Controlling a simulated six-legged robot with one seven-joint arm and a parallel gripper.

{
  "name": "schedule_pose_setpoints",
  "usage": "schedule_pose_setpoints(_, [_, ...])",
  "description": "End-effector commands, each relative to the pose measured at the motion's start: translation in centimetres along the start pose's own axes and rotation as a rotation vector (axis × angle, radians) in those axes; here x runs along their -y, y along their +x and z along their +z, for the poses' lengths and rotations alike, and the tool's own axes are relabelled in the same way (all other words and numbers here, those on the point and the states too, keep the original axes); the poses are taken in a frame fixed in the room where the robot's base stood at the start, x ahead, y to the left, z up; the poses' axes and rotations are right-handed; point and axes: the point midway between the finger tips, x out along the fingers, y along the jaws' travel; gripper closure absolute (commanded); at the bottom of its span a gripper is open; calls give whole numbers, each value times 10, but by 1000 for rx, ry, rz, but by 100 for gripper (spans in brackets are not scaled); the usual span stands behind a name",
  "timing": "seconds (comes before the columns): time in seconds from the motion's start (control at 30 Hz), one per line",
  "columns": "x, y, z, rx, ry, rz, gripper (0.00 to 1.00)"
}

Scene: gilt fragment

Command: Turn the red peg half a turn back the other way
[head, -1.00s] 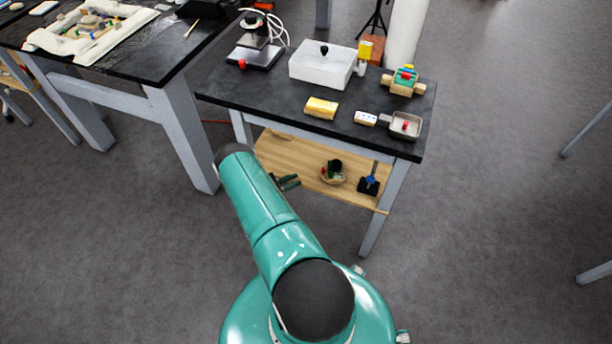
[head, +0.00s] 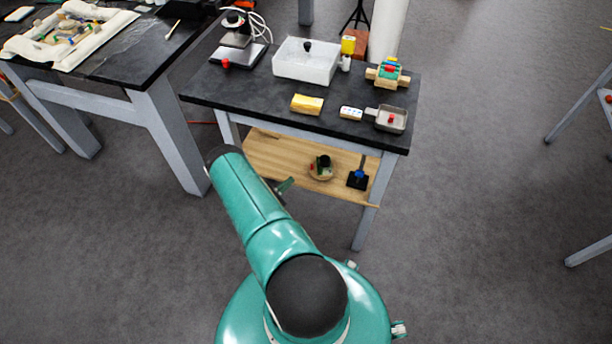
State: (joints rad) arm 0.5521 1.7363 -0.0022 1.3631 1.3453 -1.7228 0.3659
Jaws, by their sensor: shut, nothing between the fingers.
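Several small red parts show on the black-topped table. A red piece (head: 391,118) lies in the small grey pan (head: 404,126) at the right. A red knob (head: 225,63) is at the front left of the dark stand. A red part is also on the wooden block holder (head: 388,74) with green and blue pieces. I cannot tell which of these is the peg or how it is turned. My gripper (head: 285,186) is a small dark shape beside my teal arm, low by the shelf and apart from the tabletop. It is mostly hidden by the arm; it is shut and empty.
A white box (head: 304,66) with a black knob, a yellow block (head: 307,104) and a white block (head: 351,112) stand on the table (head: 260,95). The lower shelf (head: 282,160) holds a round dish and a blue-black stand.

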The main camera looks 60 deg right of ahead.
Motion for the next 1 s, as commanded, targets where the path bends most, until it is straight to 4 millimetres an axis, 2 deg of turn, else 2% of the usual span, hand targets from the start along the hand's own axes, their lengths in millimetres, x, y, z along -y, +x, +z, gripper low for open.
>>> schedule_pose_setpoints(0.1, [-19, 8, -6, 32, 180, -121, 100])
schedule_pose_setpoints(0.3, [-49, 10, -15, 190, 516, -281, 100])
schedule_pose_setpoints(0.43, [-70, 5, -21, 347, 740, -330, 100])
schedule_pose_setpoints(0.6, [-96, -6, -29, 564, 1004, -311, 100])
schedule_pose_setpoints(0.8, [-109, -15, -34, 693, 1158, -262, 100])
schedule_pose_setpoints(1.0, [-101, -3, -29, 699, 1173, -261, 100])
